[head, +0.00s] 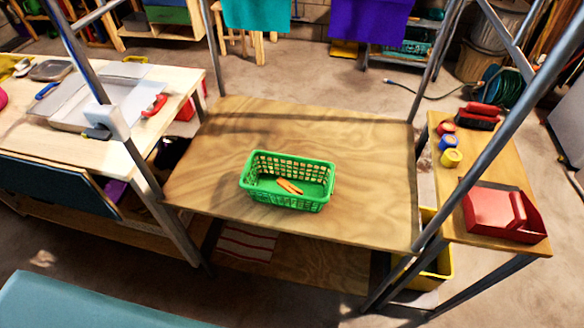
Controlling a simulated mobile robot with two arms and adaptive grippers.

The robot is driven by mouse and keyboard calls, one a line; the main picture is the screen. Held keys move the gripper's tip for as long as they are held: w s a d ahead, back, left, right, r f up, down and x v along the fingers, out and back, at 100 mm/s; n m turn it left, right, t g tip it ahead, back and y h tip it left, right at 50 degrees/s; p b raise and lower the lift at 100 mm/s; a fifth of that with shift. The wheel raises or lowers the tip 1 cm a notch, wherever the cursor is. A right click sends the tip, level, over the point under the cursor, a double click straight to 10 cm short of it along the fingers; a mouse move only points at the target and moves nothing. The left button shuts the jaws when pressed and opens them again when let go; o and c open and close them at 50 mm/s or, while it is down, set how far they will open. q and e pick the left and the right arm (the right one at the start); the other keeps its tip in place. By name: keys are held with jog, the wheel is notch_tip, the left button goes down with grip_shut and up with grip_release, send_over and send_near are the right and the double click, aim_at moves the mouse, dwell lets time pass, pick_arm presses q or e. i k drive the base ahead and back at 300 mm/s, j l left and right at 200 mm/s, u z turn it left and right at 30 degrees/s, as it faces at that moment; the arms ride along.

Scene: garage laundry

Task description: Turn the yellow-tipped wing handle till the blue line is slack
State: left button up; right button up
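A white block (113,122) is fixed on the left metal post of the frame. A small dark wing handle with a yellowish tip (96,133) sticks out from its left side; it is small, so its exact angle is hard to tell. I cannot make out a blue line in this view. A teal cloth (258,14) and a purple cloth (369,20) hang at the top edge, and what holds them up is out of frame. Neither of my grippers is in view.
A wooden table (370,190) inside the frame bears a green basket (262,195) with orange-brown pieces. A cluttered workbench (190,85) stands left. A side table (435,195) at right holds brushes, coloured rolls and a red dustpan (495,210). Slanted metal posts cross both sides.

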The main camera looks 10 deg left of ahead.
aim_at(100, 133)
jog(key=u, duration=1.6)
jog(key=i+j+z, duration=0.1)
jog(key=z, duration=0.3)
jog(key=j+z, duration=0.35)
jog(key=i+j+z, duration=0.1)
jog(key=z, duration=0.3)
